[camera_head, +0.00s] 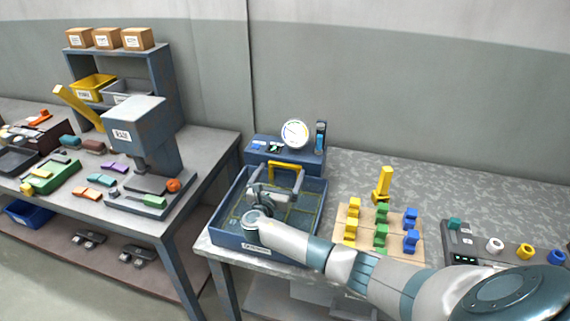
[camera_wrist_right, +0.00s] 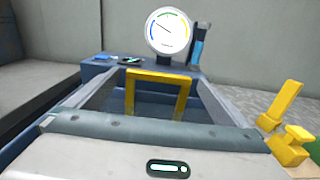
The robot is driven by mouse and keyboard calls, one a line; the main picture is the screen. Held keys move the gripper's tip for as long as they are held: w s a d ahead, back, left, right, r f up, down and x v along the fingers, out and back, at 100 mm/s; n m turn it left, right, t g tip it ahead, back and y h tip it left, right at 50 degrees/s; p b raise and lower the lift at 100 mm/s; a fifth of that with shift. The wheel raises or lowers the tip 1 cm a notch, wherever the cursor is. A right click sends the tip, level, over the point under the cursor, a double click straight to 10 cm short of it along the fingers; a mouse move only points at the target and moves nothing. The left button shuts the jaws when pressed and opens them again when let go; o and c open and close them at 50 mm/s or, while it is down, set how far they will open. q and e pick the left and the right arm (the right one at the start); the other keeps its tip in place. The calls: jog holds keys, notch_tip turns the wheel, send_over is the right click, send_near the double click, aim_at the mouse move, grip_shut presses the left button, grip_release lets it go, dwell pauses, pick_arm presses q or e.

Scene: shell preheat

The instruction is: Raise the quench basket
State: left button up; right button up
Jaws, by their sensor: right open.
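The quench basket's yellow handle (camera_head: 285,165) stands upright at the back of the blue tank (camera_head: 238,238). In the right wrist view the handle (camera_wrist_right: 158,75) is a yellow arch in the middle, between my fingers. My right gripper (camera_head: 277,180) is open over the tank and reaches toward the handle. I cannot tell whether it touches the handle. The basket's mesh (camera_head: 300,215) shows low inside the tank, partly hidden by my gripper and wrist. My left gripper is not in view.
A blue unit with a round gauge (camera_head: 294,134) stands behind the tank. A wooden board with colored blocks (camera_head: 346,242) and a yellow lever (camera_head: 382,184) are to its right. A grey panel with knobs (camera_head: 510,247) is farther right. A press (camera_head: 140,140) stands on the left table.

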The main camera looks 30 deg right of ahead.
aim_at(284, 165)
jog(key=shift+p+x, duration=0.35)
jog(key=shift+x, duration=2.4)
jog(key=c, duration=1.2)
notch_tip(284, 165, up, 6)
jog(key=p, duration=0.5)
jog(key=shift+f, duration=0.1)
jog(key=shift+w+r, duration=0.15)
jog(key=shift+r, duration=0.35)
jog(key=o, duration=1.2)
